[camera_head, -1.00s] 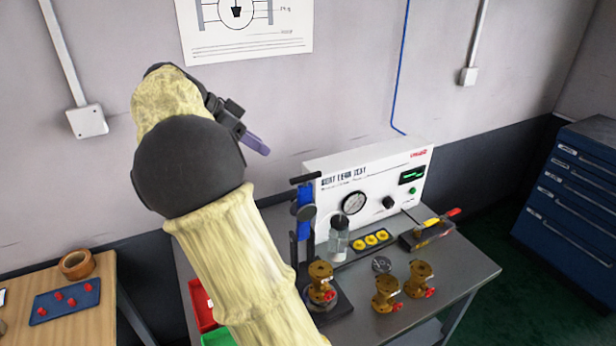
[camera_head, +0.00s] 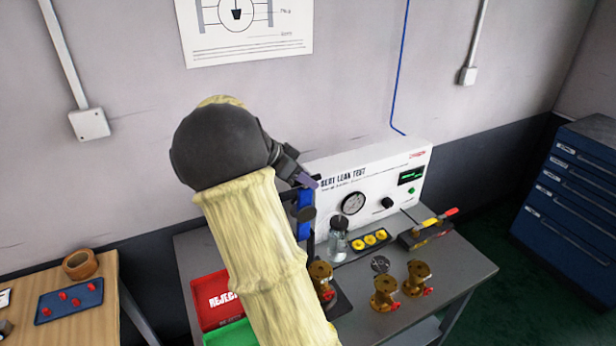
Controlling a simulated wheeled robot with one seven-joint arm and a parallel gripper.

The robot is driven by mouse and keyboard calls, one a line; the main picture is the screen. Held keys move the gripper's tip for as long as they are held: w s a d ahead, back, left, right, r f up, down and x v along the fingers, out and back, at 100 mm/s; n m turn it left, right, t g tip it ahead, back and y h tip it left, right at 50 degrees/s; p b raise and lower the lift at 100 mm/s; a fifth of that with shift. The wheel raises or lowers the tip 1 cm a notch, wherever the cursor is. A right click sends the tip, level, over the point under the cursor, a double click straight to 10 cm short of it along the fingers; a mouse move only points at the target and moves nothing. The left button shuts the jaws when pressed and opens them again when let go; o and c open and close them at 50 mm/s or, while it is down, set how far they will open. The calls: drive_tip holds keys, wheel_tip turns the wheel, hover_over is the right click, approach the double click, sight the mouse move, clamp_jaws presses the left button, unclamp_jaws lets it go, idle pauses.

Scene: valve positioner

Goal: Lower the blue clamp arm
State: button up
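The blue clamp arm (camera_head: 305,214) stands on the clamp post at the left end of the white test panel, above a brass valve (camera_head: 321,279). A dark round pad (camera_head: 303,214) shows beside the blue part. My gripper (camera_head: 310,180) is at the top of the clamp, close to the black upper bar, with a purple-grey finger pointing right and down. Whether it touches the clamp I cannot tell. My forearm hides the clamp's left side and part of its base. The gripper's opening is too small and side-on to judge.
The white seat leak test panel (camera_head: 375,185) stands behind. Two more brass valves (camera_head: 384,292) (camera_head: 417,277), a glass jar (camera_head: 339,240), a yellow-part tray (camera_head: 370,241) and a red-handled tool (camera_head: 440,221) share the grey table. Red (camera_head: 205,290) and green (camera_head: 232,335) trays lie left.

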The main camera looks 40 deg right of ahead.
drive_tip(key=shift+s+d+f, duration=0.15)
drive_tip(key=shift+d+f, duration=0.3)
drive_tip(key=shift+f, duration=0.05)
clamp_jaws()
drive_tip(key=shift+f, duration=0.1)
